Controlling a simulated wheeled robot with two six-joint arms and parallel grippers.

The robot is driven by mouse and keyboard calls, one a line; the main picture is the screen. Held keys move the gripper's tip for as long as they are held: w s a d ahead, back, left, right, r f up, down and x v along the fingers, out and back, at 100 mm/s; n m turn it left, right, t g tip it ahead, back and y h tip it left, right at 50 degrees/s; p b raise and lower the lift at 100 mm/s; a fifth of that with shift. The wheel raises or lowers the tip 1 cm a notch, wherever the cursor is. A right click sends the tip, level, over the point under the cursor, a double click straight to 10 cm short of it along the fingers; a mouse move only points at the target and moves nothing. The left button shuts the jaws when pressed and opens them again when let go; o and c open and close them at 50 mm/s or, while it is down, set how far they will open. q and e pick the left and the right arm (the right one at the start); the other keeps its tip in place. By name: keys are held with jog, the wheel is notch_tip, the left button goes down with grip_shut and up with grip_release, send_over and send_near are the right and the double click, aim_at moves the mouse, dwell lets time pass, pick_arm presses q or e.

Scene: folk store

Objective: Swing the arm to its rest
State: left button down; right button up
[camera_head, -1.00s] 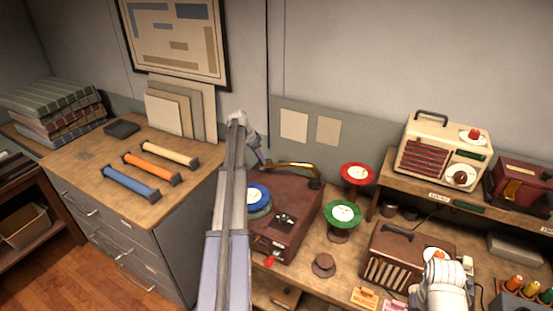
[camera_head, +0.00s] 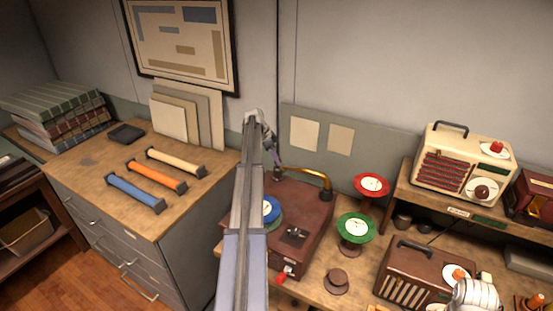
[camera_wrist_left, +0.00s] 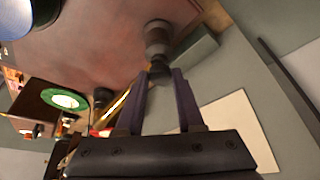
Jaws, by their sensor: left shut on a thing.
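The brown-red record player (camera_head: 312,215) stands on the wooden counter, with a blue-labelled record (camera_head: 271,207) partly hidden behind my left arm. Its brass tonearm (camera_head: 312,173) runs from a dark pivot at the back right toward my left gripper (camera_head: 277,168). That gripper is over the player's back edge. In the left wrist view, the two dark fingers (camera_wrist_left: 160,80) are closed around the tonearm's end, and the brass tube (camera_wrist_left: 117,106) runs down-left from them. A dark round post (camera_wrist_left: 158,35) stands on the player just beyond the fingertips. I cannot tell whether the arm touches it.
Green (camera_head: 356,227) and red (camera_head: 371,186) record stands are right of the player. A brown radio (camera_head: 411,268) and a cream radio (camera_head: 463,160) are farther right. A small brown knob-like thing (camera_head: 336,281) sits in front. The wall is close behind.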

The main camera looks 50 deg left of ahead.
pick_arm(q)
jog(key=shift+w+a, duration=0.1)
jog(key=shift+w, duration=0.1)
jog(key=c, duration=0.5)
grip_release()
jog(key=shift+s+r, duration=0.1)
jog(key=shift+r, duration=0.05)
jog(key=p+v, duration=0.7)
jog(key=shift+s+r, duration=0.1)
jog(key=shift+r, duration=0.1)
